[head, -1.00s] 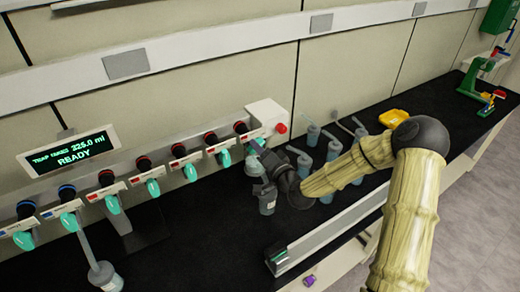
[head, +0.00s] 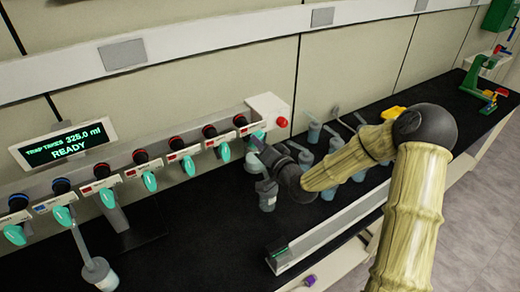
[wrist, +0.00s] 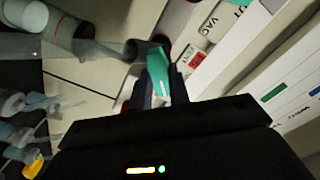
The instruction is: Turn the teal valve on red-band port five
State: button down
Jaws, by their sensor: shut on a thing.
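The manifold (head: 128,170) carries a row of teal valves. Several ports toward the right have red bands, and two at the left have blue bands. The rightmost red-band port (head: 240,121) is beside the white end box. Its teal valve (head: 257,138) is partly covered by my gripper (head: 257,145). In the wrist view, my gripper (wrist: 160,90) is shut on the teal valve (wrist: 158,68), whose handle sits between the two dark fingers. The port's number cannot be read.
A flask (head: 267,196) is just below my gripper, and several more flasks (head: 314,132) stand to its right. A low grey rail (head: 325,232) runs along the bench front.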

jog(key=n+b, duration=0.2)
jog(key=b, duration=0.2)
jog(key=n+b, duration=0.3)
jog(key=shift+f+b, duration=0.35)
jog(key=shift+f, duration=0.05)
jog(key=n+b, duration=0.6)
jog(key=b, duration=0.1)
jog(key=shift+w+d+b, duration=0.1)
jog(key=shift+b, duration=0.3)
jog(key=n+b, duration=0.6)
jog(key=b, duration=0.2)
jog(key=shift+d, duration=0.1)
jog(key=n+b, duration=0.4)
jog(key=shift+r, duration=0.3)
jog(key=shift+r+n, duration=0.1)
jog(key=shift+n, duration=0.2)
jog(key=c, duration=1.3)
grip_release()
